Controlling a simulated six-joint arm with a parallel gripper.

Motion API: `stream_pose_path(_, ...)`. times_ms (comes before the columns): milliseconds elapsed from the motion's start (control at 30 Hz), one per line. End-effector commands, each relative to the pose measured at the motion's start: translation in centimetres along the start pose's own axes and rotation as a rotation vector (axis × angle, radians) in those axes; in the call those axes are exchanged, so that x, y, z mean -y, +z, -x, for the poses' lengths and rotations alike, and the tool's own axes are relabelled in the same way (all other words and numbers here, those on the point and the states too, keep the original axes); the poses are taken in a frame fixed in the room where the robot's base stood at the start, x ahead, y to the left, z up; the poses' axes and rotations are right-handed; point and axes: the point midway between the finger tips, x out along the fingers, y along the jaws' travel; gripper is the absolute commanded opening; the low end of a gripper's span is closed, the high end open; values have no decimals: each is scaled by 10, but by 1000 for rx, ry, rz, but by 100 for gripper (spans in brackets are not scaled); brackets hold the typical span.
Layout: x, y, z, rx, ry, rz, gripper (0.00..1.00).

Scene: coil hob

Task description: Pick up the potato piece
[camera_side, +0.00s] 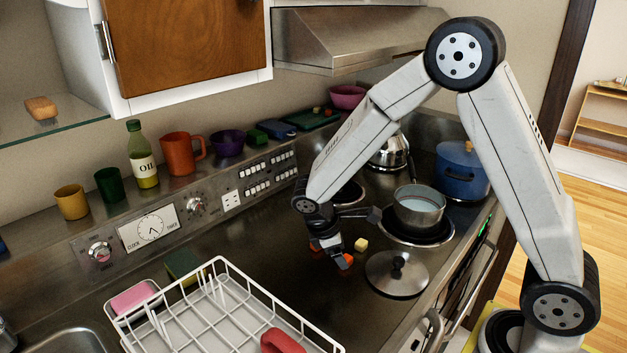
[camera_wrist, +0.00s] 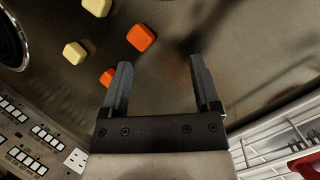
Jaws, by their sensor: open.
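Two pale yellow potato pieces show in the wrist view, one at left (camera_wrist: 75,53) and one at the top edge (camera_wrist: 97,7). In the side view I make out one pale yellow piece (camera_side: 361,245) on the dark steel hob top; the other seems hidden by my gripper. My gripper (camera_side: 330,247) points down close to the hob top, left of that piece. In the wrist view its jaws (camera_wrist: 161,65) are apart with nothing between them. Both potato pieces lie beyond the fingertips, to the upper left.
Orange pieces lie close to my fingers, one larger in view (camera_wrist: 141,38) and one partly beside the left finger (camera_wrist: 107,78). A lid (camera_side: 397,273), a pot (camera_side: 418,207) and a white dish rack (camera_side: 225,310) stand around. Bare hob top lies between rack and lid.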

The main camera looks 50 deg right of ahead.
Motion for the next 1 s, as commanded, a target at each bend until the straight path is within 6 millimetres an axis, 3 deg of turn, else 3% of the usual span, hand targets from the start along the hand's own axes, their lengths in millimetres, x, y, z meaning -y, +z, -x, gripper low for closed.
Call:
stream_pose_path(300,-48,-32,-19,297,145,319,79)
stream_pose_path(600,-86,-63,-27,579,278,533,79)
stream_pose_path(1000,-98,-76,-27,703,334,601,79)
